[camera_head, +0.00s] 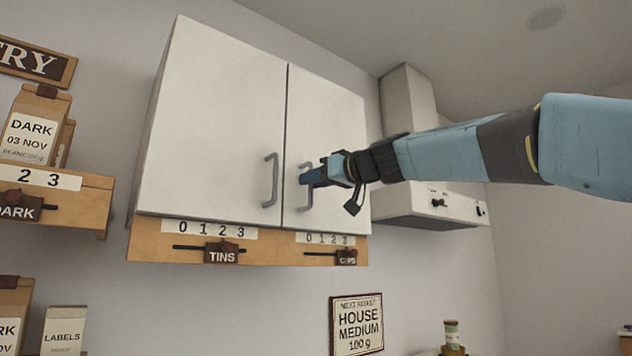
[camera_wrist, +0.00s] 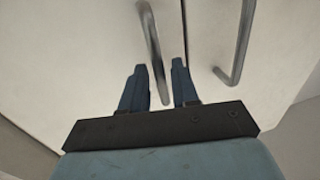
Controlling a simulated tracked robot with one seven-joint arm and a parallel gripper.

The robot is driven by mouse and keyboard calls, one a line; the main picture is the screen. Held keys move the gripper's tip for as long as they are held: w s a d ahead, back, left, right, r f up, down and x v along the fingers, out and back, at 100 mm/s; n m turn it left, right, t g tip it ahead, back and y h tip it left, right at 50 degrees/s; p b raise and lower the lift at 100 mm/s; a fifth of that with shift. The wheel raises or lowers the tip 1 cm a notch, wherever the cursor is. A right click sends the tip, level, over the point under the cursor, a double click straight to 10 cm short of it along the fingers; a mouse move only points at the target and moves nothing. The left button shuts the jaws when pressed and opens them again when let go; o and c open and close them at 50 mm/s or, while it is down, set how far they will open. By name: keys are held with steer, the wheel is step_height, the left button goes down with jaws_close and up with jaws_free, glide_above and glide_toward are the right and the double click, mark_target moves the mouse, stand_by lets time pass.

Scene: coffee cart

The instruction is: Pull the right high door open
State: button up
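The right high door (camera_head: 325,115) is the right one of two white cabinet doors. It looks shut, level with the left door (camera_head: 215,120). Its grey bar handle (camera_head: 303,207) is partly hidden behind my gripper (camera_head: 312,177). In the wrist view my gripper (camera_wrist: 159,68) has its two blue fingers apart, one on each side of the bar handle (camera_wrist: 152,30). A narrow gap shows between the handle and each finger, so the gripper looks open around it. The left door's handle (camera_head: 271,180) also shows in the wrist view (camera_wrist: 238,45), at the right.
A wooden rail (camera_head: 150,249) with TINS and CUPS sliders runs under the cabinet. A range hood (camera_head: 408,205) stands just right of the cabinet, behind my arm. Shelves with bags (camera_head: 30,125) are at the left. A HOUSE MEDIUM sign (camera_head: 357,323) hangs below.

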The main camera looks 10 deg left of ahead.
steer(key=shift+w+a, duration=0.35)
steer(key=shift+a, duration=0.25)
jaws_close()
